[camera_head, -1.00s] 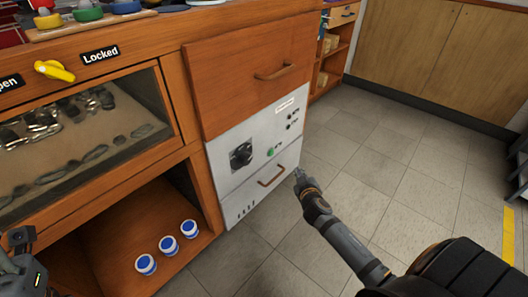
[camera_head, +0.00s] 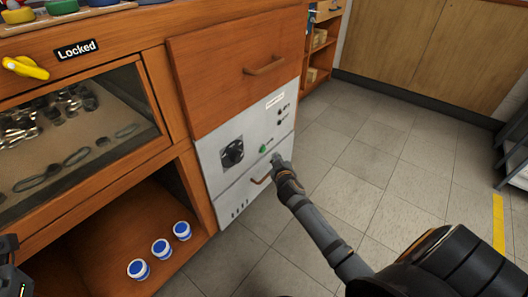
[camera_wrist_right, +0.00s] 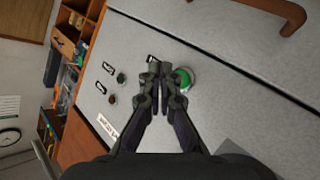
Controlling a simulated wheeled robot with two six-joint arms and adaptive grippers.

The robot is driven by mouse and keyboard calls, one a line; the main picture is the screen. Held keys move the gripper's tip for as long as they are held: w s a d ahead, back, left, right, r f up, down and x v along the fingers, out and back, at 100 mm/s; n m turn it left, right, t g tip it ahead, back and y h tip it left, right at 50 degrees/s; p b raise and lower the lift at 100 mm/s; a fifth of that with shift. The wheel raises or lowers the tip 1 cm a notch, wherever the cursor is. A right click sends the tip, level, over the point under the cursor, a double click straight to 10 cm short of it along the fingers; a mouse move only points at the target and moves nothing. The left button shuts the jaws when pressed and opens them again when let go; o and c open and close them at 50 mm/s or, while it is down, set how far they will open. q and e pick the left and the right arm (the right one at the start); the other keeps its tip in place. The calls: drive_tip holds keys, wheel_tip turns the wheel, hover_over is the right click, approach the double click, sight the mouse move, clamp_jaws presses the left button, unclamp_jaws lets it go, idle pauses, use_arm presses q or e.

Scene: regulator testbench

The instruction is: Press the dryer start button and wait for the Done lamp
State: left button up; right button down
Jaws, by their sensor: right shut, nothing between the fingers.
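The dryer is a white-grey panel (camera_head: 218,171) below a wooden drawer in the head view, with a black dial (camera_head: 232,151) and a handle. The green start button (camera_head: 263,149) is on its front; it also shows in the right wrist view (camera_wrist_right: 184,78). Two small dark lamps (camera_head: 281,117) sit above the button; I cannot read their labels, and neither looks lit. My right gripper (camera_head: 276,158) is shut and empty, close to the panel just right of the button. In the wrist view its fingertips (camera_wrist_right: 154,70) are beside the button. My left gripper (camera_head: 10,262) shows only partly at the left edge.
A wooden drawer (camera_head: 235,75) with a handle is above the dryer. Several blue-lidded jars (camera_head: 160,248) stand in the open shelf at left. A yellow latch (camera_head: 25,67) is by the "Locked" label. Free tiled floor (camera_head: 390,160) lies to the right.

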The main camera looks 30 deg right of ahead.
sight(263, 149)
drive_tip(key=shift+w+a, duration=0.25)
drive_tip(key=shift+w, duration=0.4)
drive_tip(key=shift+w+a, duration=0.25)
drive_tip(key=shift+w, duration=0.35)
idle(0.5)
drive_tip(key=shift+w+a, duration=0.15)
drive_tip(key=shift+w, duration=0.25)
drive_tip(key=shift+w+a+b, duration=0.2)
drive_tip(key=shift+w+b, duration=0.1)
drive_tip(key=shift+w, duration=0.15)
idle(0.6)
drive_tip(key=shift+s, duration=0.1)
drive_tip(key=shift+s+d+p, duration=0.35)
drive_tip(key=shift+s+p, duration=0.05)
drive_tip(key=shift+s, duration=0.35)
drive_tip(key=shift+s, duration=0.1)
